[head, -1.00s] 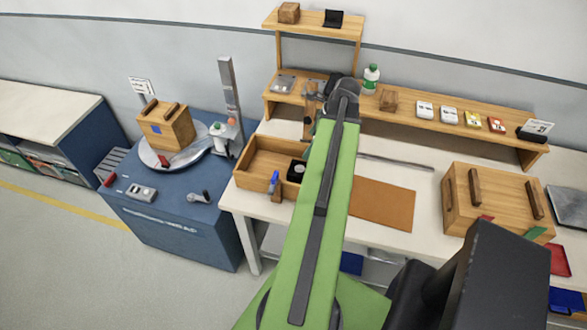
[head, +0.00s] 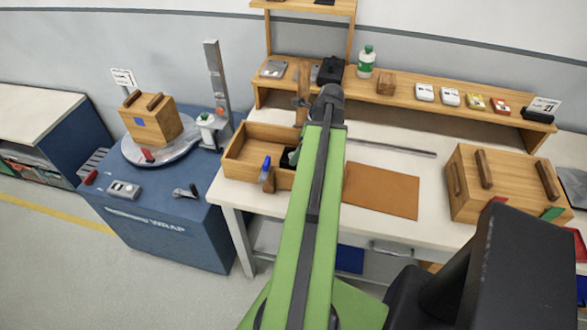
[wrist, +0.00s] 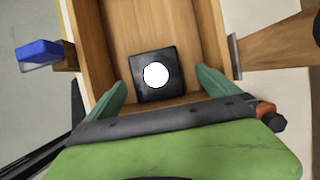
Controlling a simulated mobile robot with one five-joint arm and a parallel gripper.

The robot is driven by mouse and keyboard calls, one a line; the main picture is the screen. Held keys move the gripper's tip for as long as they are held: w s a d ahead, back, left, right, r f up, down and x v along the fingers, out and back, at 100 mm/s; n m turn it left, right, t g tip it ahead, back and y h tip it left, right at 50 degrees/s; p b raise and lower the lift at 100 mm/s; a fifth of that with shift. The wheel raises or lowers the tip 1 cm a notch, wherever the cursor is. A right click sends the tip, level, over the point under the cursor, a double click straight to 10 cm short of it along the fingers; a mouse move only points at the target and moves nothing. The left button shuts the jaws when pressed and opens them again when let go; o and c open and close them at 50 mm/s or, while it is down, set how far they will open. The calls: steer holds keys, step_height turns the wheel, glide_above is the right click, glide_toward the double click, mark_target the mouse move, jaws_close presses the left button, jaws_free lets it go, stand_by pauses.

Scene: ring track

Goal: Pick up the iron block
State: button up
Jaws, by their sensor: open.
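The iron block looks like a dark square block (wrist: 157,75) with a white disc on top. It sits inside an open wooden tray (wrist: 192,30). In the head view the tray (head: 235,157) is on the white bench, left of my arm, and the block is mostly hidden by my gripper. In the wrist view my gripper (wrist: 160,78) is open, with one teal finger on each side of the block and gaps between. I cannot tell how far the fingertips are above the tray floor.
A blue-capped item (head: 266,169) stands at the tray's front wall. A brown mat (head: 381,190) lies to the right, with a wooden box (head: 470,205) beyond it. A shelf (head: 400,98) holding small items runs behind. A blue wrapping machine (head: 165,225) stands at the left.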

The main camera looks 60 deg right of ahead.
steer(key=b+x, duration=0.5)
steer(key=shift+s+a+f, duration=0.2)
steer(key=shift+a+f, duration=0.1)
steer(key=shift+r, duration=0.2)
steer(key=shift+c, duration=0.4)
steer(key=c, duration=1.9)
steer(key=shift+c, duration=0.7)
steer(key=shift+r+p, duration=0.15)
steer(key=shift+p, duration=0.25)
